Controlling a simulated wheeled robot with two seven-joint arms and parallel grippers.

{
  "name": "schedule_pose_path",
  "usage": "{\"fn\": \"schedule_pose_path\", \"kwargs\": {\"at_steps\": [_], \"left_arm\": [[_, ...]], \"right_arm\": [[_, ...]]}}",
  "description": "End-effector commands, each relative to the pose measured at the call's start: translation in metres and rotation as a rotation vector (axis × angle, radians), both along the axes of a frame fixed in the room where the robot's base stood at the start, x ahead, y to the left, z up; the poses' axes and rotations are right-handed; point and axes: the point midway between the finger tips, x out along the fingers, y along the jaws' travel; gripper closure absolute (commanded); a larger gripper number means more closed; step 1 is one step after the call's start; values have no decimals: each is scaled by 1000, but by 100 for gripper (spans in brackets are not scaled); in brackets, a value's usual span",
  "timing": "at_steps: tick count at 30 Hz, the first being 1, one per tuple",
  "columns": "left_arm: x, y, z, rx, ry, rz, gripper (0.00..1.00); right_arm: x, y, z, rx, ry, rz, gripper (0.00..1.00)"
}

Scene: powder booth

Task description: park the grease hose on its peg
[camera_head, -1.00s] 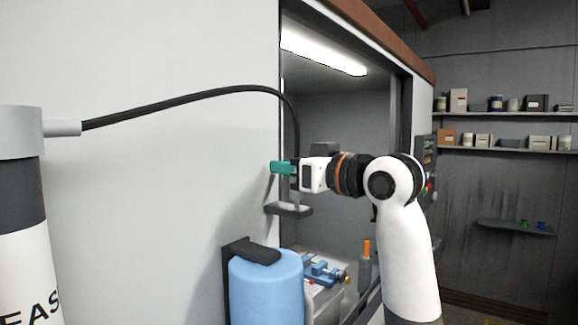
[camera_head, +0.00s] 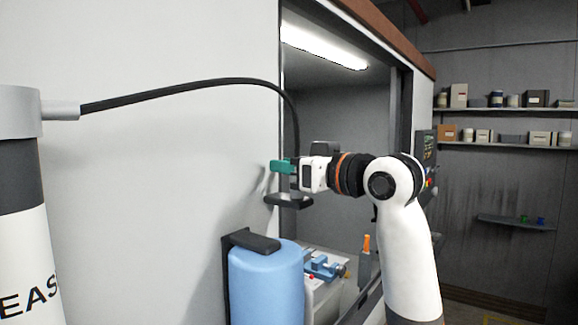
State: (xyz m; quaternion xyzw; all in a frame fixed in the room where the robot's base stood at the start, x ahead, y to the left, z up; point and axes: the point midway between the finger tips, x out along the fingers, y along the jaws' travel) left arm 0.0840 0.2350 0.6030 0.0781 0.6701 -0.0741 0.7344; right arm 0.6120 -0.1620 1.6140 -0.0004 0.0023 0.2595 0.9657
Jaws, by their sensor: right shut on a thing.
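The black grease hose (camera_head: 190,91) runs from a grey fitting on the drum at the left, arches right and bends down into my right gripper (camera_head: 284,167). My right gripper, with teal fingers, is shut on the lower end of the hose. A short grey end piece (camera_head: 295,188) shows below the fingers. Just beneath is a dark bracket (camera_head: 288,202) on the booth wall's edge, probably the peg's holder. The end piece reaches down to about the bracket; I cannot tell whether it is seated in it or in front. My left gripper is not in view.
The grease drum (camera_head: 24,180) stands at the left. A blue roll (camera_head: 266,285) hangs on a dark bracket (camera_head: 250,242) below the hose end. The booth opening, with a blue vise (camera_head: 323,267) inside, lies behind my right arm. Shelves line the far wall.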

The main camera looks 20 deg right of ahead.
Motion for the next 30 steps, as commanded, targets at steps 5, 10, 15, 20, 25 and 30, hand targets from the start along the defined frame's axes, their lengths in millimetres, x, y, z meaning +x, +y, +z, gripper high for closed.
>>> {"fn": "schedule_pose_path", "kwargs": {"at_steps": [5, 10, 15, 20, 25, 30], "left_arm": [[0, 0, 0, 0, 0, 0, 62], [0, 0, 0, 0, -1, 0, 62], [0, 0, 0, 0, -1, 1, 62], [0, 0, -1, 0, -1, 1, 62], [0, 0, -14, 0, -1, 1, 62], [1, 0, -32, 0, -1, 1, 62]], "right_arm": [[0, 0, 0, 0, 0, 0, 100], [0, 0, 0, 0, 0, 0, 56], [0, 0, 0, 0, 0, 0, 53], [-1, -1, -1, 0, 0, -1, 53], [-18, -12, -3, 0, -4, -3, 53], [-50, -30, -4, -1, -5, -4, 53]]}}
